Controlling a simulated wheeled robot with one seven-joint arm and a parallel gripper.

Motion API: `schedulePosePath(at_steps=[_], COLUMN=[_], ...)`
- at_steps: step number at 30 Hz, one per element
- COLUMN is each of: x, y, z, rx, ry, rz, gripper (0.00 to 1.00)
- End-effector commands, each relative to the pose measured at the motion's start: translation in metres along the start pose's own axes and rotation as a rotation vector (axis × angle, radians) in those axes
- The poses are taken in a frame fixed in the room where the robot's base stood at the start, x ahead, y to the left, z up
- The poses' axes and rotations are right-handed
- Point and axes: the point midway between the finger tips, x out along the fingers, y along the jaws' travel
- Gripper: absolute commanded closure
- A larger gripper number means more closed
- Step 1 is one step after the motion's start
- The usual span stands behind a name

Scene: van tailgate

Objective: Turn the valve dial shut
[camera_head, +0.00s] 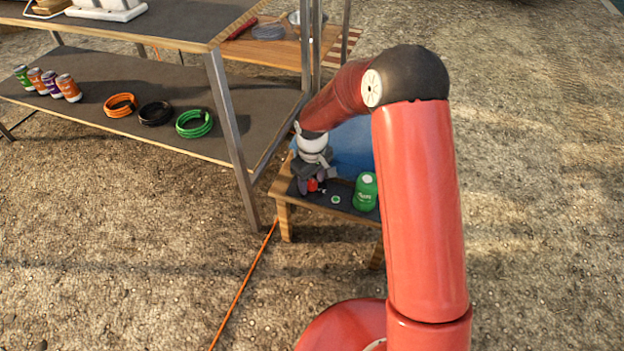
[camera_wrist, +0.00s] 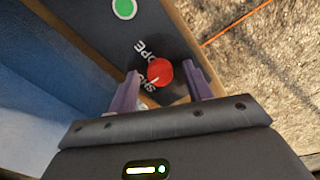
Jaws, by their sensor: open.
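The valve dial is a round red knob (camera_wrist: 160,72) with a short white pointer mark, on a black plate with white lettering that is partly covered. Letters reading "OPE" (camera_wrist: 145,48) show on one side and part of another word near the pointer's lower-left end. My gripper (camera_wrist: 161,75) is open, its two purple fingers on either side of the knob with gaps visible. I cannot tell how deep the fingertips reach. In the head view the red knob (camera_head: 313,185) shows small under my gripper, near the left side of a low wooden table (camera_head: 283,188).
A green canister (camera_head: 365,192) and a small green-and-white disc (camera_head: 335,199) are right of the knob on the table's dark top. A blue surface (camera_head: 350,148) lies behind. A metal-legged shelf (camera_head: 235,140) with cans and hose coils stands left. An orange cable (camera_head: 245,285) crosses the ground.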

Motion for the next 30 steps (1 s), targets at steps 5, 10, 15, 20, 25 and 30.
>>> schedulePosePath(at_steps=[5,10,15,20,25,30], x=[-0.010,-0.040,-0.066,-0.077,-0.078,-0.078], y=[0.000,0.001,0.000,0.000,0.000,0.000], z=[0.000,-0.001,0.000,0.000,0.000,0.000], rx=[0.001,0.002,0.000,0.000,0.000,0.000], ry=[0.001,0.003,0.002,0.000,-0.001,0.000], rz=[0.001,0.002,0.001,0.000,-0.001,0.000], gripper=[0.50,0.50,0.50,0.50,0.50,0.50])
